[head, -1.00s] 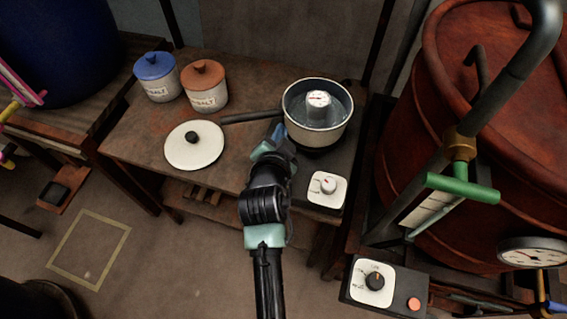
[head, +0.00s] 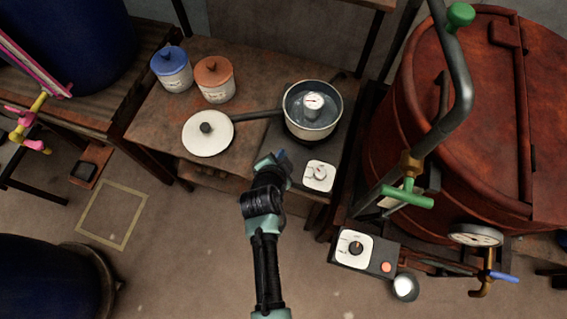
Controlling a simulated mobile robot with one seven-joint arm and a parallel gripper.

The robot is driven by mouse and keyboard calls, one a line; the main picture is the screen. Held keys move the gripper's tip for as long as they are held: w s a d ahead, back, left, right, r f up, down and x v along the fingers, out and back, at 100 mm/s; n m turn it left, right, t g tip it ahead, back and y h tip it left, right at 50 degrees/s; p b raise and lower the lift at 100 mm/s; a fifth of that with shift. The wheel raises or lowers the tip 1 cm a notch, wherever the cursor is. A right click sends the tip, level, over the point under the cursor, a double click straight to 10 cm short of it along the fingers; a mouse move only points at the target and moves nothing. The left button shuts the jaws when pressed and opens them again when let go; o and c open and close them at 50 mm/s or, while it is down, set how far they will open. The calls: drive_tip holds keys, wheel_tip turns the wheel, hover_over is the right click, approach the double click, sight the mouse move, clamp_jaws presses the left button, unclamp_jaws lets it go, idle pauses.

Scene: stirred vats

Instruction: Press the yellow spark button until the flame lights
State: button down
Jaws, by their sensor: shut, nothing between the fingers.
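I do not see a yellow spark button or a flame in the head view. The dark stove (head: 346,146) at the table's right end carries a white dial plate with a knob (head: 319,174) on its front. A pan of water (head: 326,130) with a round gauge in it sits on the stove and hides the burner. My gripper (head: 284,156) is just left of the dial plate, at the table's front edge. It is shut and empty; its fingertips are small and partly hidden by my wrist.
A white lid (head: 207,134), a blue-lidded jar (head: 172,70) and an orange-lidded jar (head: 214,80) stand on the table (head: 150,115). A big red vat (head: 470,140) with pipes is at right. A control box (head: 362,254) stands low before it. Floor at left centre is open.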

drive_tip(key=shift+f, duration=0.2)
wheel_tip(320, 180, down, 8)
drive_tip(key=b, duration=0.8)
drive_tip(key=shift+f, duration=0.25)
drive_tip(key=shift+f, duration=0.15)
idle(1.6)
drive_tip(key=shift+f+b, duration=0.25)
drive_tip(key=shift+b, duration=0.15)
drive_tip(key=shift+f+b, duration=0.5)
idle(0.5)
drive_tip(key=shift+r, duration=0.1)
drive_tip(key=shift+r+p, duration=0.7)
drive_tip(key=shift+r, duration=0.1)
drive_tip(key=shift+r+p, duration=2.05)
drive_tip(key=shift+r, duration=0.45)
